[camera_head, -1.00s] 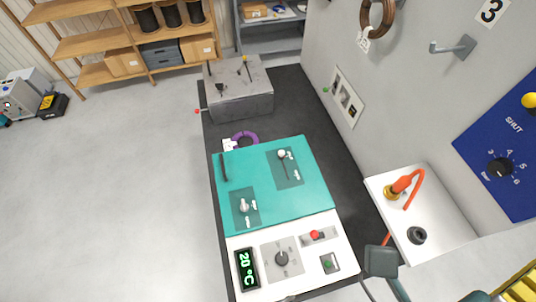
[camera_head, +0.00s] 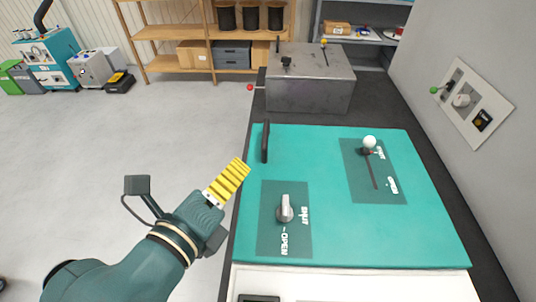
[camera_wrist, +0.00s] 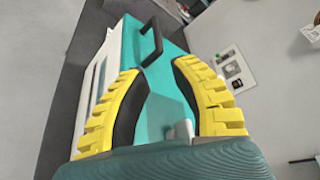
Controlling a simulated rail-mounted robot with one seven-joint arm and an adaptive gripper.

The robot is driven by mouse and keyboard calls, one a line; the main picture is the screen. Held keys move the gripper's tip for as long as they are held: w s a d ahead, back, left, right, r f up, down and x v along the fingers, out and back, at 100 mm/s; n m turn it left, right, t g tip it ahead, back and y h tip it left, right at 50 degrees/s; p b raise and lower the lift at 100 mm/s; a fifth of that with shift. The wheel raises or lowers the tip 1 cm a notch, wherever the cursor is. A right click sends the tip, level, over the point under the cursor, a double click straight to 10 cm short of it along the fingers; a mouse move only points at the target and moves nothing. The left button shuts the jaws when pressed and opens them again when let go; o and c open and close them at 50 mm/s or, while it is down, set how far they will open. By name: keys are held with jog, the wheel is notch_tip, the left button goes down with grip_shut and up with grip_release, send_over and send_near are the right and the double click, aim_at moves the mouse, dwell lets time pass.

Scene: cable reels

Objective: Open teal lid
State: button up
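The teal lid (camera_head: 330,150) lies flat and closed on a white-fronted box. A black bar handle (camera_head: 265,141) stands near its left edge. A grey knob (camera_head: 285,208) sits on a darker panel with SHUT and OPEN marks. A white-ball lever (camera_head: 369,142) sits on another panel at the right, its ball towards the far end. My gripper (camera_head: 241,165) is just left of the lid with its yellow fingers towards the handle. In the wrist view my gripper (camera_wrist: 157,70) has its fingers spread and empty, with the handle (camera_wrist: 152,42) beyond the tips, apart from them.
A grey metal box (camera_head: 310,85) stands behind the lid, with a red-ball lever (camera_head: 250,87) sticking out left. A wall panel (camera_head: 462,100) with a green-ball lever is at right. Wooden shelves (camera_head: 180,33) stand at the back.

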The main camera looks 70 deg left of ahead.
aim_at(266, 128)
jog(key=x, duration=0.8)
jog(key=b+x, duration=0.1)
jog(key=x, duration=0.7)
jog(key=shift+s+a+f, duration=0.1)
jog(key=shift+a, duration=0.3)
grip_shut()
